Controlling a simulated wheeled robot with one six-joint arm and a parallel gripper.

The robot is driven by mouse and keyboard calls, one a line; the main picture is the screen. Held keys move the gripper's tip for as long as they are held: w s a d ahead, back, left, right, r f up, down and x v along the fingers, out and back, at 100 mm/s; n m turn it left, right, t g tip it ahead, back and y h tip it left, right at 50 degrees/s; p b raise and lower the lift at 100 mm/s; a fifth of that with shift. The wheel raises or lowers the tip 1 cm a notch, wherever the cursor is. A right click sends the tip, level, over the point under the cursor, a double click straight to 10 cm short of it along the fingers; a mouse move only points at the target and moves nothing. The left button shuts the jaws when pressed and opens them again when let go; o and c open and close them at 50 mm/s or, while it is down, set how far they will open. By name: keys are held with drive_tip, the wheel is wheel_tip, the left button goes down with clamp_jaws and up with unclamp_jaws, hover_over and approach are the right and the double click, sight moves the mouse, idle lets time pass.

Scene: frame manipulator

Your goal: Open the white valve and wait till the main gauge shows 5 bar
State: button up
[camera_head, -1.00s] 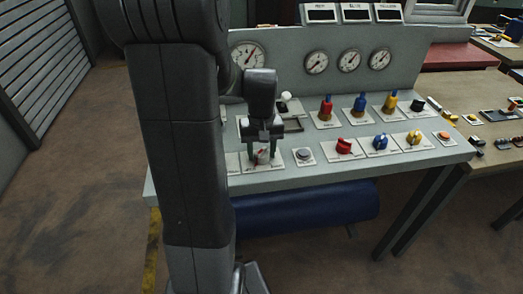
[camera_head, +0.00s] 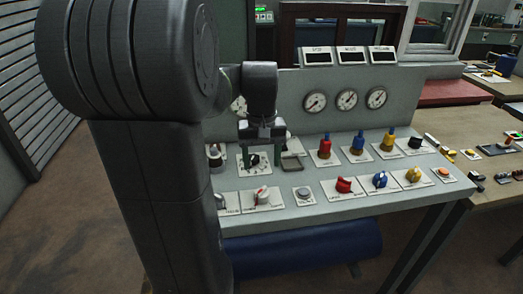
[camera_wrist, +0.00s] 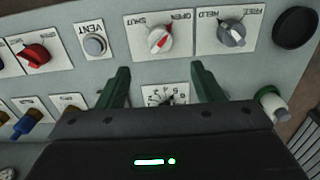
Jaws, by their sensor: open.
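A white knob with a red stripe (camera_head: 262,195) sits on a plate at the front of the sloping panel. In the wrist view the white knob (camera_wrist: 159,38) has SHUT and OPEN labels, and its red stripe lies diagonally. My gripper (camera_head: 263,150) is open and empty, behind the knob and above a numbered dial plate (camera_head: 253,161). In the wrist view my gripper's green fingers (camera_wrist: 160,82) stand apart on either side of the dial (camera_wrist: 166,95), clear of the knob. The large gauge (camera_head: 238,105) is mostly hidden by my arm, so its reading cannot be told.
A grey knob marked HELD and FREE (camera_wrist: 231,36) sits beside the white knob. A VENT button (camera_head: 302,193) and red (camera_head: 344,185), blue (camera_head: 380,180) and yellow (camera_head: 413,175) knobs line the front row. Upright coloured handles stand behind.

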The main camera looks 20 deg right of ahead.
sight(261, 190)
wheel_tip(261, 190, up, 2)
drive_tip(key=shift+r, duration=0.2)
idle(0.4)
wheel_tip(261, 190, down, 14)
drive_tip(key=shift+r, duration=0.1)
idle(0.5)
